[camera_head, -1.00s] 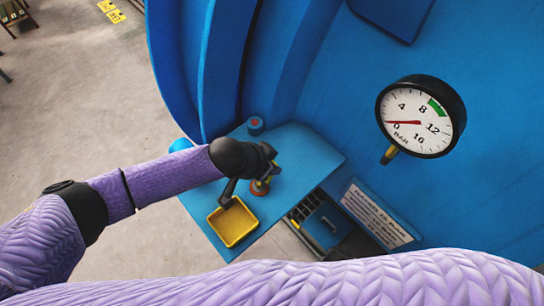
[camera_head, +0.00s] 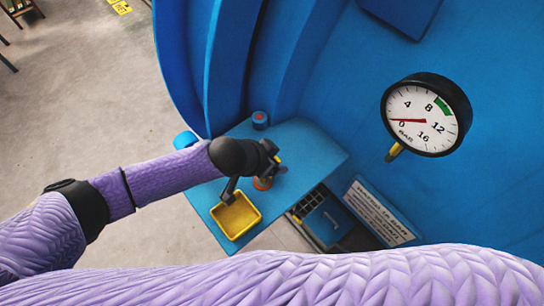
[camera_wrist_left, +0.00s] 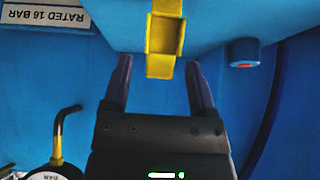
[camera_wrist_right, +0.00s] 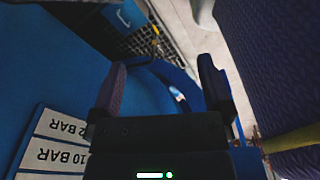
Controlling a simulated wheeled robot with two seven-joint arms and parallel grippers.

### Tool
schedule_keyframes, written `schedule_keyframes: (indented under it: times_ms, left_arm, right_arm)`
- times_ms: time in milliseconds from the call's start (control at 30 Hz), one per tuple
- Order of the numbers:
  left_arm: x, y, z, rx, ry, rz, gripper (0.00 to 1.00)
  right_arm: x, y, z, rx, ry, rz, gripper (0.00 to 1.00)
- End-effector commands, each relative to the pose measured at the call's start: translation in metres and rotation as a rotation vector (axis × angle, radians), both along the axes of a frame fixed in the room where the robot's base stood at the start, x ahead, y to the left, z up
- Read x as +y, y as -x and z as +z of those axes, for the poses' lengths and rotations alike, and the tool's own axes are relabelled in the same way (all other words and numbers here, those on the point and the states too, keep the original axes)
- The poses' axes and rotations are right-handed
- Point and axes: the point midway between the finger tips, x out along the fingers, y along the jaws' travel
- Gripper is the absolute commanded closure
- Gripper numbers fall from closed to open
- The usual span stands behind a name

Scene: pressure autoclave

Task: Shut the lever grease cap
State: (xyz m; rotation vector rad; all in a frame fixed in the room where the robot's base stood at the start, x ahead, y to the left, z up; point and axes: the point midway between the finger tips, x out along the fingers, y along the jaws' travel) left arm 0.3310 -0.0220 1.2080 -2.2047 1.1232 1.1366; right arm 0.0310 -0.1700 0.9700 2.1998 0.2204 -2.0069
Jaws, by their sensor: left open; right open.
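A bit of yellow shows beside the fingers. In the left wrist view, my left gripper (camera_wrist_left: 160,75) is open, with a yellow bracket-like piece (camera_wrist_left: 162,66) ahead between its fingertips; no grip on it shows. My right gripper (camera_wrist_right: 163,72) is open and empty in the right wrist view.
A yellow tray (camera_head: 257,217) sits on the shelf's near edge. A blue cup-like knob with a red top (camera_head: 260,120) stands at its back. A pressure gauge (camera_head: 424,115) is at the right, above a placard (camera_head: 380,212). A blue box (camera_head: 328,222) lies below the shelf.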

Motion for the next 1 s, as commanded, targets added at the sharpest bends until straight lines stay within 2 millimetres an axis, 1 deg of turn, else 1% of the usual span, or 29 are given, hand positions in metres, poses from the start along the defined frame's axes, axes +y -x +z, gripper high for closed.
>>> schedule_keyframes:
  times_ms: [167, 267, 400, 500, 600, 700, 867, 900, 967, 1000]
  left_arm:
    - [0.003, 0.002, 0.005, -0.001, 0.001, 0.000, 0.26]
    - [0.011, 0.007, 0.020, -0.002, 0.002, 0.000, 0.26]
    - [0.028, 0.020, 0.049, -0.002, 0.001, 0.000, 0.26]
    - [0.039, 0.027, 0.066, -0.001, 0.000, 0.001, 0.26]
    - [0.045, 0.032, 0.077, -0.001, -0.001, 0.000, 0.26]
    - [0.047, 0.034, 0.081, 0.000, 0.000, -0.001, 0.26]
    - [0.047, 0.034, 0.081, 0.000, 0.000, 0.000, 0.26]
    - [0.047, 0.034, 0.081, 0.000, 0.000, 0.000, 0.26]
    - [0.047, 0.034, 0.081, 0.000, 0.000, 0.000, 0.26]
    - [0.047, 0.034, 0.081, 0.000, 0.000, 0.000, 0.26]
  right_arm:
    - [0.000, 0.000, 0.001, 0.000, 0.000, 0.000, 0.00]
    - [-0.001, 0.000, 0.005, 0.000, 0.001, 0.001, 0.00]
    - [-0.002, 0.000, 0.007, 0.000, 0.002, 0.001, 0.00]
    - [-0.002, 0.000, 0.008, 0.001, 0.002, 0.002, 0.00]
    - [-0.001, 0.000, 0.007, 0.000, 0.002, 0.002, 0.00]
    - [-0.001, 0.000, 0.007, 0.000, 0.002, 0.002, 0.00]
    - [-0.001, 0.000, 0.007, 0.000, 0.002, 0.002, 0.00]
    - [-0.001, 0.000, 0.007, 0.000, 0.002, 0.002, 0.02]
    - [0.000, 0.000, 0.007, 0.000, 0.000, 0.001, 0.15]
    - [0.000, 0.000, 0.007, 0.000, 0.000, 0.001, 0.23]
